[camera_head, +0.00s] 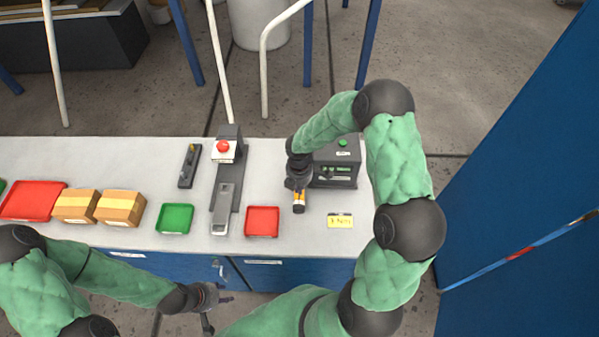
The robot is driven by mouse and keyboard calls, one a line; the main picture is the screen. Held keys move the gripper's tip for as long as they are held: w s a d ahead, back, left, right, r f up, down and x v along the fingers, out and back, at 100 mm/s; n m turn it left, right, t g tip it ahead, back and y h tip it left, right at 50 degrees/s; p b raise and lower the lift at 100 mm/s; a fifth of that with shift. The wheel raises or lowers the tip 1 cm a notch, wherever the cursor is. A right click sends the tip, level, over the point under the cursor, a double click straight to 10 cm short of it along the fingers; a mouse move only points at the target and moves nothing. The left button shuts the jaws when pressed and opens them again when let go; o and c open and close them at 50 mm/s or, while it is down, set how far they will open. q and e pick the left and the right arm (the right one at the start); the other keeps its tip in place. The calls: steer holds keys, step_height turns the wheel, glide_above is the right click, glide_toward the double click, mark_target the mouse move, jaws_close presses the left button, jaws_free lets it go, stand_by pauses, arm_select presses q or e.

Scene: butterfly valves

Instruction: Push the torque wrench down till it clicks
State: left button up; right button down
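What seems to be the torque wrench (299,202) shows as a short dark handle with an orange-yellow band. It points toward the table's front edge. My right gripper (297,183) is right over its rear part and hides the rest. I cannot tell whether the fingers are closed on the handle or only touch it. A dark box (345,175) with a green button on top stands just right of the gripper. My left gripper (217,312) is open and empty in front of the table, below the edge.
On the white table (140,152) stand a dark fixture with a red button (223,147), a small black holder (190,166), a green tray (175,218), a red tray (262,222), cardboard boxes (120,207) and a yellow label (340,220). A blue wall (525,190) is at the right.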

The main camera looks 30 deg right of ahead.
step_height(320, 180, up, 6)
steer(key=p, duration=0.4)
stand_by(0.3)
stand_by(0.5)
